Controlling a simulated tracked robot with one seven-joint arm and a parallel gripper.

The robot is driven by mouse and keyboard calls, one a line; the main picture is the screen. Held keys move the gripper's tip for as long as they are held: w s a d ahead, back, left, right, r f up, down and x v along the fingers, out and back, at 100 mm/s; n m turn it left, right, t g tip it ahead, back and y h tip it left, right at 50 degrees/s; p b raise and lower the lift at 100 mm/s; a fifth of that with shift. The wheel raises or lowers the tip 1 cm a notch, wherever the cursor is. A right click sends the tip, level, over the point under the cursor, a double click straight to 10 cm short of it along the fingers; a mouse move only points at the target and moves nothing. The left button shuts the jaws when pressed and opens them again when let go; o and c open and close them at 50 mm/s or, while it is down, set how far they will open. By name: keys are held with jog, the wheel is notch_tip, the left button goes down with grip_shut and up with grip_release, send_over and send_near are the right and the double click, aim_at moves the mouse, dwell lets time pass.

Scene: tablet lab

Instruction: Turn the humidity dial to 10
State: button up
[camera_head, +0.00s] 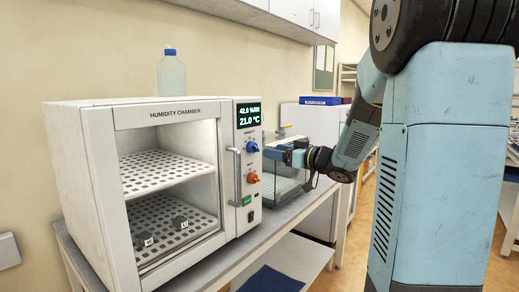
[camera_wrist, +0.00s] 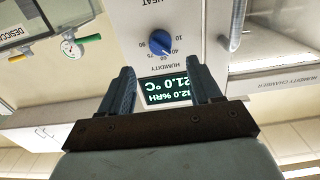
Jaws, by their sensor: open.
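The humidity chamber (camera_head: 95,200) is a white box on the bench. Its blue humidity dial (camera_head: 252,147) sits on the right-hand panel, under a display (camera_head: 248,115) reading 42.0 %RH and 21.0 °C. My gripper (camera_wrist: 162,78) is open and empty. Its two fingers flank the display in the wrist view, with the dial beyond the tips, apart from them. In the head view my gripper (camera_head: 277,150) is just right of the dial.
An orange knob (camera_head: 253,178) and a green switch (camera_head: 247,201) sit below the dial. The vertical door handle (camera_head: 237,176) is close on its left. A clear desiccator box (camera_head: 287,187) stands right of the chamber. A bottle (camera_head: 171,75) stands on top.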

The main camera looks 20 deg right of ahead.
aim_at(254, 148)
jog(key=x, duration=0.8)
